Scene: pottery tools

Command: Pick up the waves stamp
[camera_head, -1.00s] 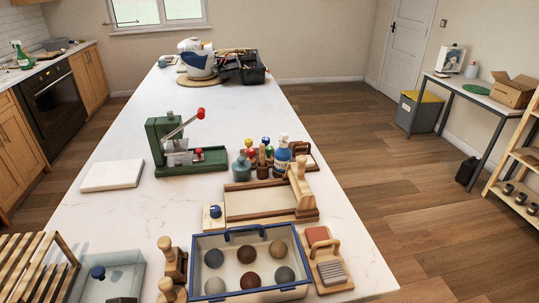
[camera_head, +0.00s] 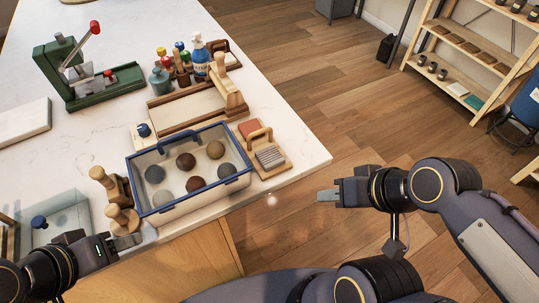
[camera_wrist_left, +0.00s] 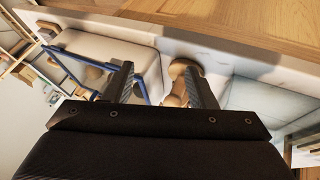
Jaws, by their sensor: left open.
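Two wooden stamps with round knob handles stand at the counter's front edge, left of the blue-rimmed box. One is the rear stamp (camera_head: 112,186) and the other is the front stamp (camera_head: 122,219). I cannot tell which bears waves, as their faces are hidden. My left gripper (camera_head: 127,242) is open at the counter edge, close to the front stamp. In the left wrist view, a wooden knob (camera_wrist_left: 180,68) shows between the open fingers (camera_wrist_left: 160,88), nearer one finger; contact is unclear. My right gripper (camera_head: 328,196) is over the floor, away from the counter, with nothing visible in it.
The blue-rimmed box (camera_head: 140,166) holds several clay balls, right of the stamps. A clear tub (camera_head: 68,222) with a blue knob is at their left. A wooden block holder (camera_head: 272,172) stands right of the box.

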